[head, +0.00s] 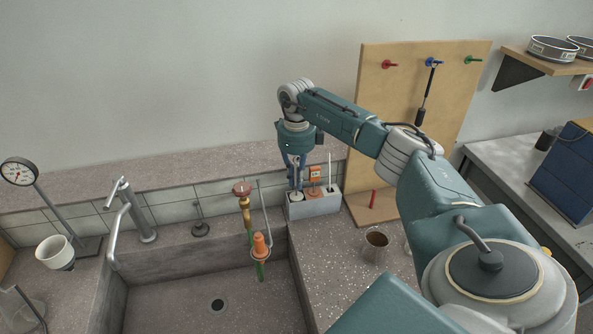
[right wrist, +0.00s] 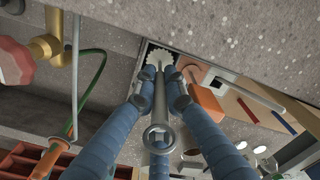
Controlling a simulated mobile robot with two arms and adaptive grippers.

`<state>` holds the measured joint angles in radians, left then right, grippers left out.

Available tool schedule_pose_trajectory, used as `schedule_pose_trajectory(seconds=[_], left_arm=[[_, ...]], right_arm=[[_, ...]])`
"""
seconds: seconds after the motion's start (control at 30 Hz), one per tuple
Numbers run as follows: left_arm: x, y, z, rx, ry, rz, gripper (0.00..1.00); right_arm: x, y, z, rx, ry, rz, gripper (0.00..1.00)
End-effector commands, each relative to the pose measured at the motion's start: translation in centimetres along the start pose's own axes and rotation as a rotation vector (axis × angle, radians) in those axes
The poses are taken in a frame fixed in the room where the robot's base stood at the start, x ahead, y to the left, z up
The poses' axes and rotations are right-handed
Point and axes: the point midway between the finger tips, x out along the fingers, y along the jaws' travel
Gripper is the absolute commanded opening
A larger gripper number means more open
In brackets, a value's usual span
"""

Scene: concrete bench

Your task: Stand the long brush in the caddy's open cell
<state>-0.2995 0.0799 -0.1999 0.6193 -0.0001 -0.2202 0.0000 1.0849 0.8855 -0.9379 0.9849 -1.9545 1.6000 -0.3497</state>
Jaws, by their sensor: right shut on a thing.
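The grey caddy (head: 318,208) stands on the bench right of the sink, against the tiled backsplash. My right gripper (head: 294,182) is above its left end, pointing down, shut on the long brush (right wrist: 158,136). In the right wrist view the gripper (right wrist: 160,95) has its fingers around the grey handle, whose ringed end faces the camera. The brush's pale round head (right wrist: 158,58) is at the dark open cell (right wrist: 148,50); how deep it sits is unclear. An orange tool (head: 315,178) and a white-handled tool (head: 330,172) occupy the caddy's other part. My left gripper is out of view.
The sink (head: 215,285) lies left of the caddy, with a brass tap and green hose (head: 245,205) close by. A metal mug (head: 376,244) stands in front to the right. A wooden pegboard (head: 385,110) rises behind right.

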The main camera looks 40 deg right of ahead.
Motion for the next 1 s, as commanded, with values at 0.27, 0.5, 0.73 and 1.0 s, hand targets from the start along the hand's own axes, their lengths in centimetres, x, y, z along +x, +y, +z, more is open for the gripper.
schedule_pose_trajectory(seconds=[0.27,0.5,0.73,1.0], left_arm=[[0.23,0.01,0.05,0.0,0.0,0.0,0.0],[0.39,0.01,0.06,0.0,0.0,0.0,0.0],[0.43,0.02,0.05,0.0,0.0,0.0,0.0],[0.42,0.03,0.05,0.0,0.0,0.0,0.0]], right_arm=[[0.4,0.01,0.0,0.0,0.0,0.0,0.0],[0.69,0.01,0.0,0.0,0.0,0.0,0.0],[0.79,0.01,0.0,0.0,0.0,0.0,0.0],[0.78,0.01,0.0,0.0,0.0,0.0,0.33]])
